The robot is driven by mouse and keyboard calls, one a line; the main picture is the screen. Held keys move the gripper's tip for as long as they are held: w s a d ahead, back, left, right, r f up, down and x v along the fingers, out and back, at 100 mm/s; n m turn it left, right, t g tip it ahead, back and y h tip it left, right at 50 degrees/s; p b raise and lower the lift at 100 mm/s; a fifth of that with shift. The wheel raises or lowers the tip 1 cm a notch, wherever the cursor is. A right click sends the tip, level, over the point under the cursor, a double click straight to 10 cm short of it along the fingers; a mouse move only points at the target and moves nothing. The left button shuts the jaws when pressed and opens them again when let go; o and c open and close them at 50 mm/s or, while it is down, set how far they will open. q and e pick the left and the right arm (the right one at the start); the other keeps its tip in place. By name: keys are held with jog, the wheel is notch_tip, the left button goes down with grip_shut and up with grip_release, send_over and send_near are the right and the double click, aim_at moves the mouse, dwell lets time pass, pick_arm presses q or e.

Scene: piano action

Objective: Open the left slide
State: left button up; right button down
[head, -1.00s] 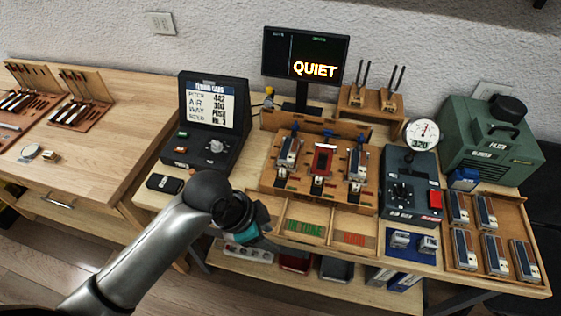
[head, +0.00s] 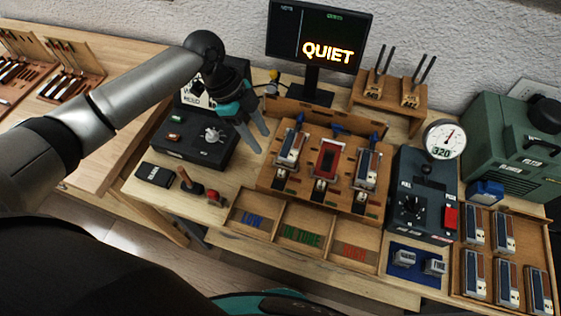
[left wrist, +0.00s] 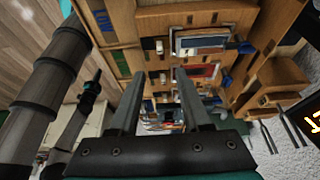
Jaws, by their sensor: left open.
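The wooden rack (head: 262,180) holds three modules in a row. The left module (head: 291,147) has a blue slide (head: 299,121) at its back end. In the left wrist view the left module (left wrist: 203,42) lies near the top, with what looks like its blue slide (left wrist: 247,48) at its right end. My left gripper (head: 262,142) is open and empty, pointing down, just left of the rack and apart from the left module. Its two fingers (left wrist: 160,76) show in the left wrist view with nothing between them.
A monitor (head: 318,35) reading QUIET stands behind the rack. A black box with a dial (head: 205,137) is under my left arm. A gauge unit (head: 420,195) stands at the right. Labelled trays (head: 300,235) lie in front. A fork stand (head: 392,95) is behind right.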

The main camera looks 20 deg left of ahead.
aim_at(281, 171)
pick_arm(q)
jog(key=x, duration=1.2)
jog(key=shift+d+f, duration=0.2)
jog(key=shift+f, duration=0.05)
pick_arm(e)
jog(key=shift+w+f, duration=0.2)
jog(key=shift+w, duration=0.4)
pick_arm(q)
jog(key=shift+c, duration=0.4)
pick_arm(e)
jog(key=shift+s, duration=0.1)
pick_arm(q)
grip_shut()
pick_arm(e)
jog(key=shift+s, duration=0.15)
